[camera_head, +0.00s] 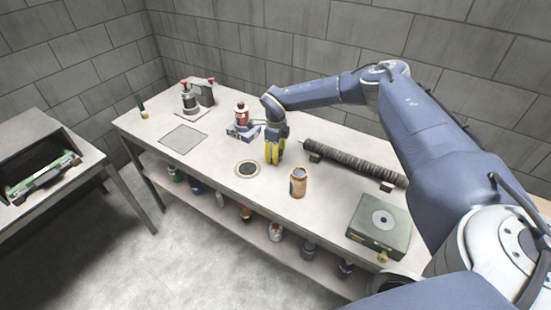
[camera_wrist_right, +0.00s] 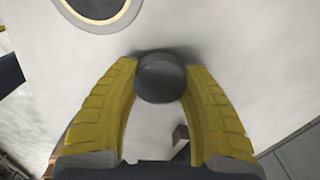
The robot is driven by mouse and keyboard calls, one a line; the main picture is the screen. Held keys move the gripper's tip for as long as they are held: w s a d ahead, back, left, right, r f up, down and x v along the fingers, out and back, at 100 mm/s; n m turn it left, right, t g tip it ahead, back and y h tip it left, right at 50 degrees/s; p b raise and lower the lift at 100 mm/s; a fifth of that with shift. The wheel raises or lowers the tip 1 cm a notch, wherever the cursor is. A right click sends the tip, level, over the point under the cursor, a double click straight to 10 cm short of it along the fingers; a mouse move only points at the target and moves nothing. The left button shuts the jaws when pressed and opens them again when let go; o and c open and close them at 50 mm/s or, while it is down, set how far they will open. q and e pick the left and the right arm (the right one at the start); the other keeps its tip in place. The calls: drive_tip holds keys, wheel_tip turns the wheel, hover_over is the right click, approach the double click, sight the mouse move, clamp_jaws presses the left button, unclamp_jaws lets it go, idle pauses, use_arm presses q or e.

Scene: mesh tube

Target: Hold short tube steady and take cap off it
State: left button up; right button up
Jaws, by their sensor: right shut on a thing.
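My right gripper (camera_head: 275,153) points down, with its yellow fingers low over the middle of the bench. In the right wrist view, the fingers (camera_wrist_right: 158,85) close around a dark grey, round-topped piece (camera_wrist_right: 160,78). It looks like a cap or the top end of a short tube; I cannot tell which. The fingers hide it in the head view, so I cannot tell whether a tube is under it. My left gripper is not in view.
A long dark ribbed tube (camera_head: 350,161) lies on supports right of the gripper. The bench's front left is mostly clear.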

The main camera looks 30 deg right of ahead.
drive_tip(key=shift+f, duration=1.05)
drive_tip(key=shift+f, duration=0.15)
drive_tip(key=o, duration=1.3)
drive_tip(key=shift+c, duration=0.2)
